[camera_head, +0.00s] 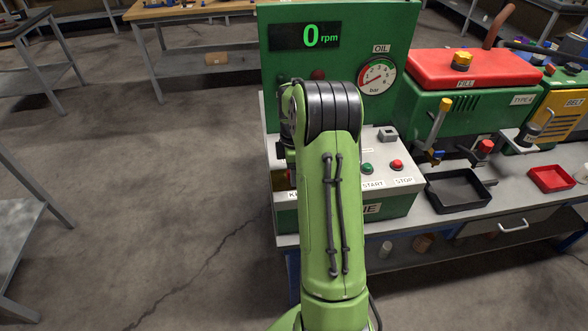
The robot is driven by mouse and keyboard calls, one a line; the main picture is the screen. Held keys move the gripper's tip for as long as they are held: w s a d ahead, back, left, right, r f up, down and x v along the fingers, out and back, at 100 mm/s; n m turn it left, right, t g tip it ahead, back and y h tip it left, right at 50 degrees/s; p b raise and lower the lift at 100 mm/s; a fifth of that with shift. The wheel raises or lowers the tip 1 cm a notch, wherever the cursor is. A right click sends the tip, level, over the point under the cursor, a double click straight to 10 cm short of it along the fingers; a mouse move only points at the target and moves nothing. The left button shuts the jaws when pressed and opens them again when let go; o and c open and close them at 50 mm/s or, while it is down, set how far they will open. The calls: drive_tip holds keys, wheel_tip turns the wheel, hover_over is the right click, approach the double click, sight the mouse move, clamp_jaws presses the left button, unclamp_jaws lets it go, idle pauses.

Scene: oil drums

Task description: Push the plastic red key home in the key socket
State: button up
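My green arm reaches up over the front of the green engine console (400,203). The arm covers the left middle of the console's sloped panel.
Right of the arm are a green START button (367,168) and a red STOP button (397,165). The display (305,37) reads 0 rpm, beside an oil gauge (377,76). A black tray (457,190) and red tray (551,178) lie on the bench. The floor at left is clear.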

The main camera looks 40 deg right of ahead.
drive_tip(key=shift+r, duration=0.1)
wheel_tip(320, 180, up, 16)
drive_tip(key=p, duration=0.3)
drive_tip(key=shift+f+p, duration=0.2)
drive_tip(key=shift+p, duration=0.2)
drive_tip(key=s+a+r+m+t+h, duration=0.1)
drive_tip(key=s+a+r+m, duration=0.25)
drive_tip(key=a, duration=0.55)
drive_tip(key=s+a+r+m+t, duration=0.2)
drive_tip(key=s+a+r, duration=0.25)
drive_tip(key=a, duration=0.35)
drive_tip(key=s+a+f+m+t+y, duration=0.1)
drive_tip(key=s+a+f+m+t, duration=0.1)
drive_tip(key=s+a+m, duration=0.3)
drive_tip(key=s+a, duration=0.4)
drive_tip(key=s, duration=0.3)
drive_tip(key=shift+f+m+t, duration=0.3)
drive_tip(key=shift+f+m, duration=0.05)
